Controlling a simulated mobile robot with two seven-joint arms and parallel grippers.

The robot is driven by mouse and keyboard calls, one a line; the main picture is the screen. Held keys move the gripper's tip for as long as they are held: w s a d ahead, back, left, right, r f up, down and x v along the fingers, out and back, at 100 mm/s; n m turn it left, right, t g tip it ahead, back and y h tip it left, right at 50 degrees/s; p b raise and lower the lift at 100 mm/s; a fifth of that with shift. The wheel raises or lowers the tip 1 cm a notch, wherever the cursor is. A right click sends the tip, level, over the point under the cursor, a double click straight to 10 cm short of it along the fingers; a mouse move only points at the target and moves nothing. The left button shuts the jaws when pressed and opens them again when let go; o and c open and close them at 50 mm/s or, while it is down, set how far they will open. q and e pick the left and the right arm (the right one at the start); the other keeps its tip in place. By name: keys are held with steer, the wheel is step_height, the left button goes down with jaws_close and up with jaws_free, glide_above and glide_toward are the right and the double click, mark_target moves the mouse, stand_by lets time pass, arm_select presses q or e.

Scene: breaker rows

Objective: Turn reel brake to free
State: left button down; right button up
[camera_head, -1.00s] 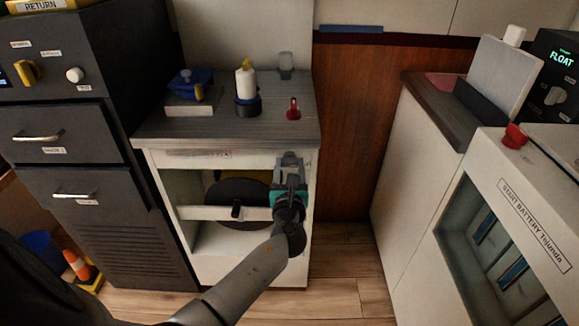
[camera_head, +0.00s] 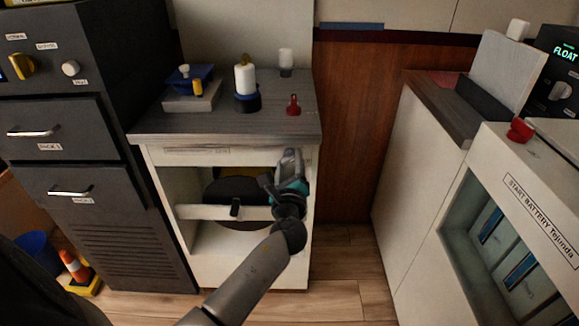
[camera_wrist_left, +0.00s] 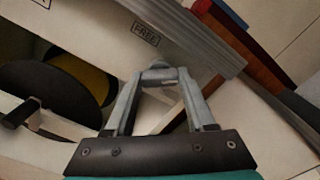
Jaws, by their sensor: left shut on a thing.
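The reel brake's grey handle (camera_wrist_left: 158,66) sits on the white cabinet front, mostly hidden by my fingers; its exact angle is unclear. My left gripper (camera_wrist_left: 160,78) is shut on it, and in the head view the gripper (camera_head: 290,158) is at the cabinet's upper right front. A small "FREE" label (camera_wrist_left: 145,35) is on the panel close to the fingertips in the wrist view. The dark reel (camera_wrist_left: 45,88) with a yellow part (camera_wrist_left: 88,78) sits in the opening to the left; the reel (camera_head: 235,190) also shows in the head view. My right gripper is not in view.
The grey countertop (camera_head: 225,125) holds a candle-like white cylinder (camera_head: 245,78), a blue device (camera_head: 190,78) and a red knob (camera_head: 293,106). A white bar (camera_head: 205,212) crosses the opening. A dark drawer unit (camera_head: 70,150) stands left, a white battery cabinet (camera_head: 500,165) right.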

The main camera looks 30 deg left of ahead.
arm_select(q)
steer(key=n+b, duration=0.2)
steer(key=n, duration=0.2)
steer(key=shift+f+n, duration=0.15)
steer(key=shift+n, duration=0.25)
steer(key=n+b, duration=0.1)
steer(key=n, duration=0.2)
steer(key=shift+n+b, duration=0.5)
steer(key=shift+n, duration=0.8)
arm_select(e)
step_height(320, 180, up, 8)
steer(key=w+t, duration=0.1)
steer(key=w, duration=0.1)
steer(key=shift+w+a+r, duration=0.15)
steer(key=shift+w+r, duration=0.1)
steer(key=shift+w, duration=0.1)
arm_select(q)
steer(key=shift+c, duration=1.2)
jaws_free()
steer(key=shift+r, duration=0.2)
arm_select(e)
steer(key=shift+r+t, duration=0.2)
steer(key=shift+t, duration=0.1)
